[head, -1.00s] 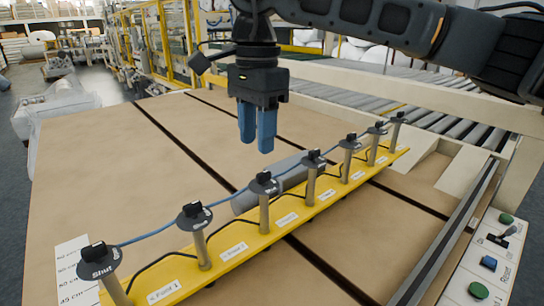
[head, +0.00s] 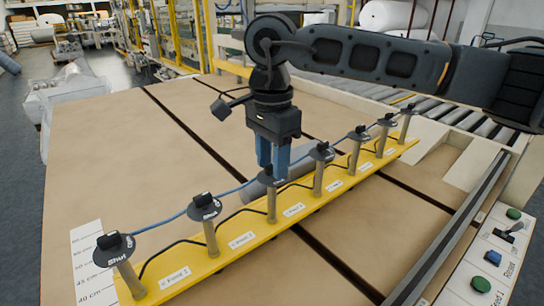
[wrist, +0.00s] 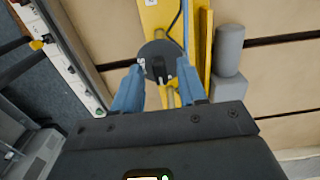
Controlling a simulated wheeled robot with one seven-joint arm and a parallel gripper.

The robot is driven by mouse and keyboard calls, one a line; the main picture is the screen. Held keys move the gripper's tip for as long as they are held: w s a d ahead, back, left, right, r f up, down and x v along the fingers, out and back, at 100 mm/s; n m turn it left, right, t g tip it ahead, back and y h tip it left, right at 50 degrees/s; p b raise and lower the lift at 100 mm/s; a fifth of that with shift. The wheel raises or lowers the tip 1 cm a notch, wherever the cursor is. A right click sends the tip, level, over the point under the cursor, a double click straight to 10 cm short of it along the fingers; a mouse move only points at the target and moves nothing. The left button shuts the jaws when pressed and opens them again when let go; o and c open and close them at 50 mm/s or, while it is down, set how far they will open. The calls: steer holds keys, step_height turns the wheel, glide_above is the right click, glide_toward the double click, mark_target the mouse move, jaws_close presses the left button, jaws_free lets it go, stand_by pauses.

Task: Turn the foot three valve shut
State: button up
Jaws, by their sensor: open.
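A yellow rail (head: 262,233) carries a row of upright posts, each topped by a dark disc with a black knob. The third valve from the left (head: 272,188), beside the label that seems to read 3, has its disc just under my gripper (head: 273,160). In the wrist view, its grey disc (wrist: 151,46) and black knob (wrist: 158,67) lie between the two blue fingers of my gripper (wrist: 160,72). The fingers are apart, and I cannot tell whether they touch the knob. The disc's lettering is too small to read, and the fingers partly hide the third valve in the head view.
Neighbouring valves stand close by, the second (head: 205,208) on the left and the fourth (head: 320,152) on the right. A blue line and black hoses run along the row. A grey roll (head: 258,190) lies behind it. The brown tabletop (head: 110,160) is mostly clear.

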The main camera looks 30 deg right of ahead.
steer(key=shift+c, duration=0.2)
jaws_close()
steer(key=shift+f+m+b, duration=0.1)
steer(key=shift+m+b, duration=0.2)
steer(key=shift+b, duration=0.25)
steer(key=m+b, duration=0.2)
steer(key=b, duration=0.1)
steer(key=shift+f+m, duration=0.1)
steer(key=shift+m, duration=0.3)
steer(key=m+b, duration=0.4)
steer(key=shift+m, duration=0.3)
steer(key=m+b, duration=0.4)
steer(key=m, duration=0.1)
steer(key=shift+r+m+b, duration=0.15)
steer(key=shift+m+b, duration=0.55)
steer(key=shift+m, duration=0.5)
steer(key=shift+r+m+b, duration=0.1)
steer(key=shift+m+b, duration=0.55)
steer(key=shift+m, duration=0.55)
